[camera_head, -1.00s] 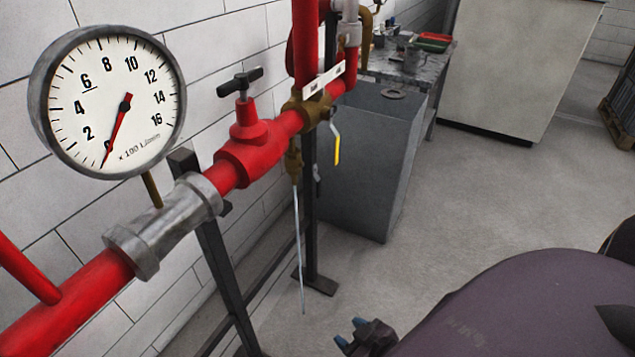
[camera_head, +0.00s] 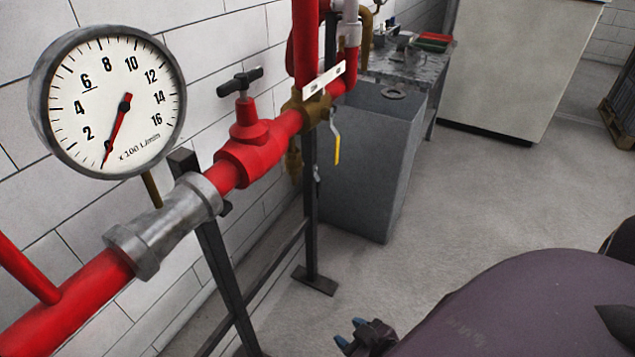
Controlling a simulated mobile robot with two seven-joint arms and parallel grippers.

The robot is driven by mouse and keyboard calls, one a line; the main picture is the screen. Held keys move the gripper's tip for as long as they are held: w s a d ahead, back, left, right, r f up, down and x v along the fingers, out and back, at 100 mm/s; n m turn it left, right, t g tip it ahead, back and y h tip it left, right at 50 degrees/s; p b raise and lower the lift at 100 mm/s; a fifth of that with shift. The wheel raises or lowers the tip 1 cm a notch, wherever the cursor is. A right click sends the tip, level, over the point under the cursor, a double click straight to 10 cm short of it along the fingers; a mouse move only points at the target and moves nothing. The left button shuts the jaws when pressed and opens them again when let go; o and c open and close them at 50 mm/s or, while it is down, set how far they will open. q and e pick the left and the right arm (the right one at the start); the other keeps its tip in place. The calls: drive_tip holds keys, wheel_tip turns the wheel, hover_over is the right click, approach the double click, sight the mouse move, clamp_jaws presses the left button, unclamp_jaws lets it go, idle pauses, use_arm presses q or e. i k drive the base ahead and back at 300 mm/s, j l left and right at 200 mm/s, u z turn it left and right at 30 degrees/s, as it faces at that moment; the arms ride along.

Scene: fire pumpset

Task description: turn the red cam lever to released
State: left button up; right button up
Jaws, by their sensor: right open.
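I cannot make out a red cam lever in this view. The red pipe (camera_head: 75,312) runs from the lower left up to the back, with a grey metal coupling (camera_head: 165,225) and a red valve (camera_head: 250,148) with a black T-handle (camera_head: 240,82). Behind it, a brass valve (camera_head: 308,112) has a yellow-tipped lever (camera_head: 337,148) hanging down. My right gripper (camera_head: 349,332) is low at the bottom middle, with bluish fingertips spread apart. It is open, empty and apart from the pipework. My left gripper is not in view.
A round dial gauge (camera_head: 112,100) stands above the pipe with its needle near 0. Dark stand legs (camera_head: 222,265) support the pipe. A grey tank (camera_head: 365,165), a cluttered bench (camera_head: 410,65) and a pale cabinet (camera_head: 515,65) stand behind. The floor (camera_head: 480,200) at right is clear.

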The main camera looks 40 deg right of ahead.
sight(340, 58)
drive_tip(key=l+z, duration=0.2)
drive_tip(key=z, duration=1.05)
